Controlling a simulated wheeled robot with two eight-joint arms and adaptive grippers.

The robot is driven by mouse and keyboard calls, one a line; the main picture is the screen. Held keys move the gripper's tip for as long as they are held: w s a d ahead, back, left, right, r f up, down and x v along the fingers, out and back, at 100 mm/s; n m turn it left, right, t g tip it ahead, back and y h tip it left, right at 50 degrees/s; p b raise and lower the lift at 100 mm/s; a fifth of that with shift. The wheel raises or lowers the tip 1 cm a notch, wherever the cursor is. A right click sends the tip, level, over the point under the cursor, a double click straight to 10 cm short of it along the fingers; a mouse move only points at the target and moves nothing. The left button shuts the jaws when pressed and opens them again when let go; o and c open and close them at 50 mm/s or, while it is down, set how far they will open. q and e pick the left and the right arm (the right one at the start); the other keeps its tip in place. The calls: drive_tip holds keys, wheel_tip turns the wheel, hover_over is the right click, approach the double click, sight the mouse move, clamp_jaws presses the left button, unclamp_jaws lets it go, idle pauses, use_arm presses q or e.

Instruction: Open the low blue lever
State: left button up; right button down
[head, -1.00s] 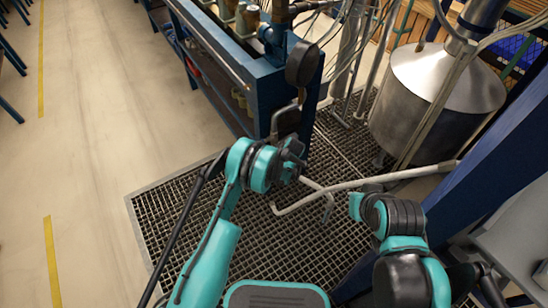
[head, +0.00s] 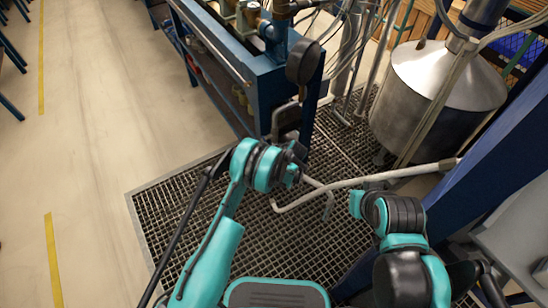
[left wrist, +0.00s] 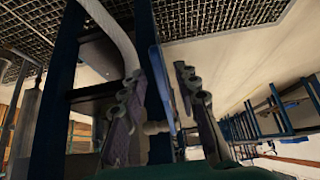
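In the left wrist view, a flat blue bar (left wrist: 160,82), which looks like the blue lever, stands between the two fingers of my left gripper (left wrist: 158,92). The fingers are apart, one on each side of it, with a visible gap on the right side. I cannot tell whether the left finger touches it. A small pale knob-like fitting (left wrist: 156,128) shows low between the fingers. In the head view, my left wrist is by the near end of the blue bench, and the lever cannot be made out there. My right arm is at the lower right; its fingers cannot be made out.
The blue bench (head: 262,88) with pipes and a dark round gauge (head: 302,62) stands ahead. A pale bent pipe (head: 345,184) crosses the floor grating (head: 180,225) between my arms. A metal tank (head: 435,100) and a blue post (head: 490,165) stand right.

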use_arm(q)
drive_tip(key=v, duration=1.2)
